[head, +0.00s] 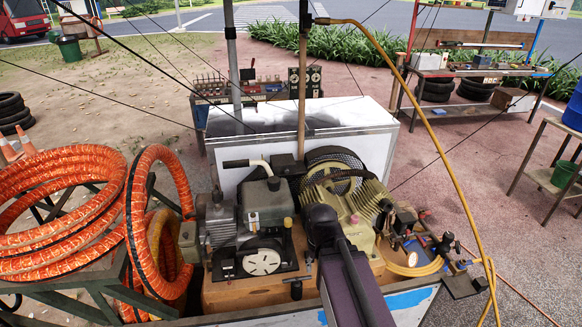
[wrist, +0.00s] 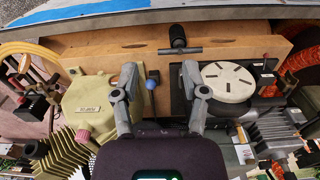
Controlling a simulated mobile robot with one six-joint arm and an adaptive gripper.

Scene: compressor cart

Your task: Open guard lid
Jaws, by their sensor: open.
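My gripper (wrist: 160,88) is open and empty in the wrist view, its two fingers spread over the wooden base (wrist: 125,42). A black T-shaped handle (wrist: 180,42) on the base lies beyond the fingertips, apart from them. The cream cover (wrist: 88,108), with a label and a pink knob, is left of the fingers; a pale slotted disc (wrist: 229,82) is to their right. In the head view a black mesh guard (head: 335,156) stands behind the green finned compressor (head: 365,200). I cannot tell which part is the guard lid. My arm hides part of the machine and my fingertips.
The grey motor (head: 218,222) stands left of the compressor. Orange hose coils (head: 70,210) fill the left side. A yellow hose (head: 435,130) arches on the right, above gauges (head: 412,258). A white box (head: 375,122) stands behind. Workbenches are farther back.

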